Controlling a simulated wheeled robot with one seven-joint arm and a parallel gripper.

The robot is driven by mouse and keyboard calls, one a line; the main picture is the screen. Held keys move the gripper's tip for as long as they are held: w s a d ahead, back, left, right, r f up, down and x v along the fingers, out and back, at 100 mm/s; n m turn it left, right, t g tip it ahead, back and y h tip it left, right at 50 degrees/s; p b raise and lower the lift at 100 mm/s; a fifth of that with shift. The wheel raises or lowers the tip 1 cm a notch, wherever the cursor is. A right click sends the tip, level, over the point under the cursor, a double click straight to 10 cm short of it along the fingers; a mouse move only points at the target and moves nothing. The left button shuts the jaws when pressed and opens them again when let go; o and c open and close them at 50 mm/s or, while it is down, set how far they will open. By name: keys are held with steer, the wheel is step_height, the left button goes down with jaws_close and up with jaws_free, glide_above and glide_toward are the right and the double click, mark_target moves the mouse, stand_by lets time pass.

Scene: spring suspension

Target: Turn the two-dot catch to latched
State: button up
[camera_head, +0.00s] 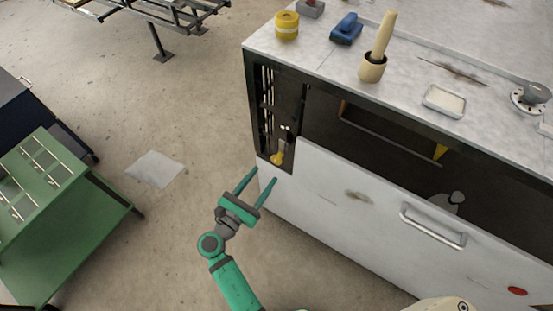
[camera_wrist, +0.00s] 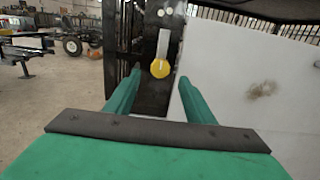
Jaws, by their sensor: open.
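The two-dot catch (camera_head: 281,147) is on the dark upright strip at the left end of the cabinet's open front. It has a pale lever ending in a yellow knob (camera_head: 276,158), with two white dots above it. In the wrist view the catch lever (camera_wrist: 163,44) hangs down nearly straight, its yellow knob (camera_wrist: 160,69) lowest. My gripper (camera_head: 263,175) is open and empty, just in front of and below the knob. In the wrist view the fingers of my gripper (camera_wrist: 160,78) stand either side of the knob's line; I see no contact.
A white front panel (camera_head: 340,195) with a bar handle (camera_head: 433,226) leans right of the catch. A green cabinet (camera_head: 60,210) stands left; floor between is mostly clear.

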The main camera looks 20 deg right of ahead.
mark_target(275, 162)
steer(key=x, duration=0.9)
steer(key=shift+w+d, duration=0.1)
steer(key=shift+d, duration=0.05)
jaws_close()
steer(key=shift+d, duration=0.15)
